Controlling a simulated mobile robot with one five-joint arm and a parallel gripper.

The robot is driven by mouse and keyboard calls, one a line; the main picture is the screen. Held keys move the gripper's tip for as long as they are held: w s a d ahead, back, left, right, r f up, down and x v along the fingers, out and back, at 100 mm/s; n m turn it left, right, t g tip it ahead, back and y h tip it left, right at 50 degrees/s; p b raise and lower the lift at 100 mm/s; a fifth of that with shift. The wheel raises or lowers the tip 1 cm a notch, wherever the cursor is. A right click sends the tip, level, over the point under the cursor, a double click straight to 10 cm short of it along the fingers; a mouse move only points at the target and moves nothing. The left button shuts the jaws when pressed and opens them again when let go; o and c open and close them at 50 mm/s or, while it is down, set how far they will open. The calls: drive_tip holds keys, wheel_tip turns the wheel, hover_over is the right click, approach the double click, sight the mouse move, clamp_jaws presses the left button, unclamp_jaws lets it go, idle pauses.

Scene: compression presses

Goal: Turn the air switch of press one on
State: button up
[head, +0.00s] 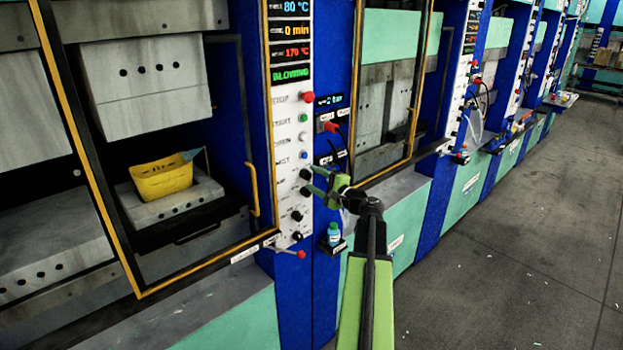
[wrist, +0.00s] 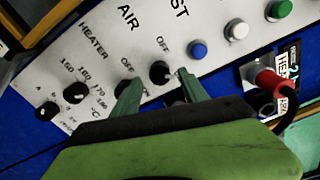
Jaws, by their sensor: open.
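The control panel of the nearest press (head: 285,150) faces my arm. Its air switch (wrist: 160,72) is a black round knob below the AIR label, with OFF printed above it. A small light mark shows at its lower right edge; I cannot tell its exact setting. The switch (head: 306,173) is small in the head view. My gripper (wrist: 160,79) is open, with one green fingertip on each side of the air switch. I cannot tell whether they touch it. In the head view my gripper (head: 313,181) reaches the panel. The left finger partly overlaps the heater switch (wrist: 123,88).
A blue button (wrist: 198,49), white button (wrist: 236,29) and green button (wrist: 279,8) lie up the panel. Heater dials (wrist: 75,92) lie lower left. A red plug (wrist: 268,82) sticks out at right. A yellow container (head: 161,180) sits inside the press. The floor (head: 520,230) is mostly clear.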

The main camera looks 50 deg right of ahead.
drive_tip(key=s+a, duration=0.1)
drive_tip(key=s, duration=1.4)
drive_tip(key=shift+s, duration=0.3)
